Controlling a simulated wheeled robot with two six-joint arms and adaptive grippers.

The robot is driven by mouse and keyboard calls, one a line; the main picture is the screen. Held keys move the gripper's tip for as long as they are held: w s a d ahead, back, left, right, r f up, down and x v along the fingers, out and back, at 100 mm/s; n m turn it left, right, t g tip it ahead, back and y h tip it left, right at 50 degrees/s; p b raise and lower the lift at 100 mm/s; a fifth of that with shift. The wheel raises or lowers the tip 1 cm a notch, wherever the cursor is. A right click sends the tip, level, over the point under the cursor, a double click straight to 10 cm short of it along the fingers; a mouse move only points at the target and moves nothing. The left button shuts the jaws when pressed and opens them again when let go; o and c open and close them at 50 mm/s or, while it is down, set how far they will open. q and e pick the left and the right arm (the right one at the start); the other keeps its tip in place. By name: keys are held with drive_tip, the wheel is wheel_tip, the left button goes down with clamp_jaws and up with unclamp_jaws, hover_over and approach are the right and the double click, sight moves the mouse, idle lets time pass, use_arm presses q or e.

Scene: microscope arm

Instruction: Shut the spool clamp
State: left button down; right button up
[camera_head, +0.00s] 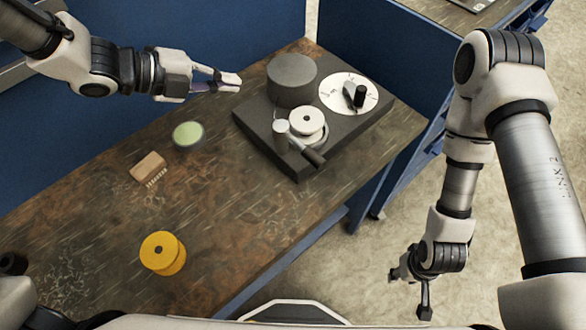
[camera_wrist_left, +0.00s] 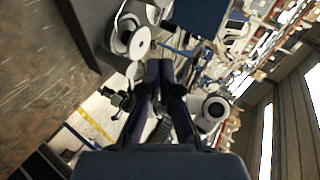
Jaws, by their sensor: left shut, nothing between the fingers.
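The dark device base (camera_head: 250,128) stands on the wooden table. A white spool (camera_head: 306,121) sits on it, and it also shows in the left wrist view (camera_wrist_left: 139,43). A clamp lever with a pale post and a dark handle (camera_head: 314,157) lies beside the spool, its handle pointing to the front right. I cannot tell whether the clamp is shut. My left gripper (camera_head: 232,82) is shut and empty, above the table to the left of the device, apart from it; its fingers also show in the left wrist view (camera_wrist_left: 160,72). My right gripper (camera_head: 408,292) is open and empty, low over the floor.
A grey cylinder (camera_head: 292,80) and a white dial (camera_head: 338,94) with a black knob stand on the base. A green-topped round tin (camera_head: 188,135), a brush (camera_head: 148,168) and a yellow spool (camera_head: 162,253) lie on the table. Blue panels (camera_head: 215,35) rise behind.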

use_arm(q)
drive_tip(key=s+f+m+g+h+b, duration=0.3)
drive_tip(key=s+b, duration=0.1)
drive_tip(key=s, duration=0.2)
drive_tip(key=s+f+m+g+h+b, duration=0.2)
drive_tip(key=s+f+m+g+b, duration=0.1)
drive_tip(key=s, duration=0.4)
drive_tip(key=shift+s+f+h+b, duration=0.2)
drive_tip(key=shift+f+h+b, duration=0.15)
drive_tip(key=shift+h, duration=0.05)
use_arm(e)
wheel_tip(320, 180, down, 9)
drive_tip(key=shift+f, duration=0.15)
use_arm(q)
approach(314, 165)
drive_tip(key=s+d, duration=0.3)
drive_tip(key=w+d, duration=0.1)
drive_tip(key=w+d+p, duration=0.1)
drive_tip(key=shift+w+d+f, duration=0.15)
drive_tip(key=shift+d+f, duration=0.2)
drive_tip(key=shift+d, duration=0.05)
drive_tip(key=shift+w+d+f, duration=0.1)
drive_tip(key=shift+w+d, duration=0.1)
drive_tip(key=shift+w, duration=0.1)
use_arm(e)
drive_tip(key=shift+r, duration=0.45)
